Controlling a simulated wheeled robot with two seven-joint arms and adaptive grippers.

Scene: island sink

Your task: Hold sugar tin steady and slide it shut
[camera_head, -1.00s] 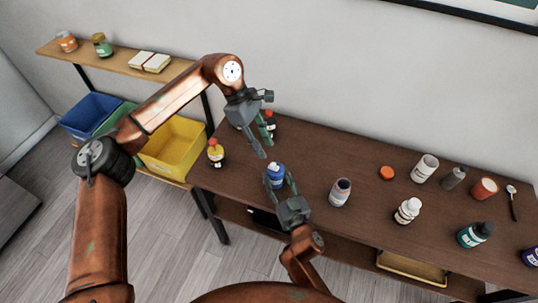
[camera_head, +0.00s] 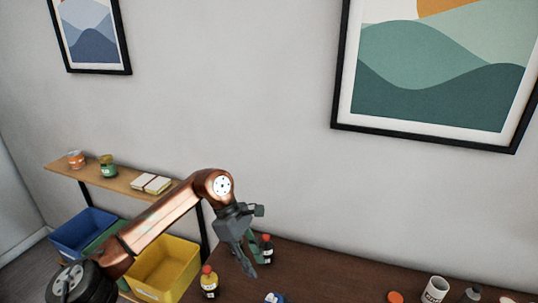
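I cannot pick out a tin marked as sugar in this view. My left gripper (camera_head: 254,267) hangs over the left part of the dark table with its fingers pointing down, apart and apparently empty. A dark bottle with a red cap (camera_head: 266,245) shows just behind its fingers. The top of a blue-capped bottle (camera_head: 274,298) is cut off by the bottom edge, right of and below the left gripper. My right gripper is out of view.
A yellow bottle with a red cap (camera_head: 209,283) stands near the left end of the dark table (camera_head: 330,272). Yellow (camera_head: 165,268) and blue (camera_head: 85,232) bins sit below a wooden shelf (camera_head: 125,181).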

